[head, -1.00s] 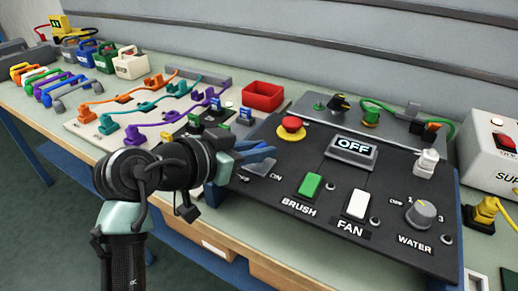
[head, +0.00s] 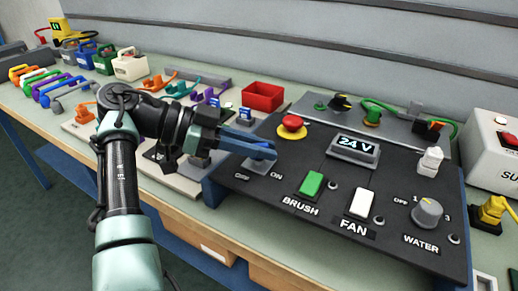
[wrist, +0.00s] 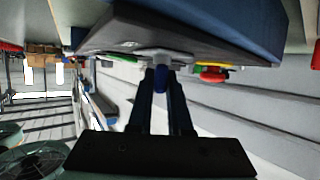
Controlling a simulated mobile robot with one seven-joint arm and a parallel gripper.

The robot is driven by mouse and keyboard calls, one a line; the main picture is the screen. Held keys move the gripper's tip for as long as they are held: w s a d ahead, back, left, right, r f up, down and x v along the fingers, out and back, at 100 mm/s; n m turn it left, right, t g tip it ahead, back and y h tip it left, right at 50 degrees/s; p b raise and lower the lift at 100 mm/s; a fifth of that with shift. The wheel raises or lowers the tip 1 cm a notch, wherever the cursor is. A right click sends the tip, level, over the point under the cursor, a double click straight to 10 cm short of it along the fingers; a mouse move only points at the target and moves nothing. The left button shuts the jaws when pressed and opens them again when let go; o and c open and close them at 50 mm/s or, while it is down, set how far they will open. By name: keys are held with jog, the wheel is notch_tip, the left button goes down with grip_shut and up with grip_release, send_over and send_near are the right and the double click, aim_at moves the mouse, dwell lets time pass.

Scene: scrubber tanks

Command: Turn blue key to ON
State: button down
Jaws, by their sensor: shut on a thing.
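My gripper (head: 270,150) reaches across the left end of the dark control panel (head: 290,215) from the left, low over the key switch with its OFF and ON labels. In the wrist view, its two fingers (wrist: 161,78) are shut around the blue key (wrist: 160,84), which sits at the grey lock on the panel. In the head view the fingers hide the key, so its exact angle cannot be told there. The panel's display (head: 355,148) reads "24 V".
A red emergency button (head: 292,123) on a yellow base stands just behind the gripper. The green BRUSH switch (head: 311,184), white FAN switch (head: 361,203) and WATER knob (head: 427,213) lie to the right. A red bin (head: 263,97) stands behind the panel.

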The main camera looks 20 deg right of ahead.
jog(key=shift+m+g+y, duration=0.3)
jog(key=shift+m+g, duration=0.2)
jog(key=shift+m, duration=0.1)
dwell(0.3)
jog(key=c, duration=0.8)
grip_release()
jog(key=shift+c, duration=0.2)
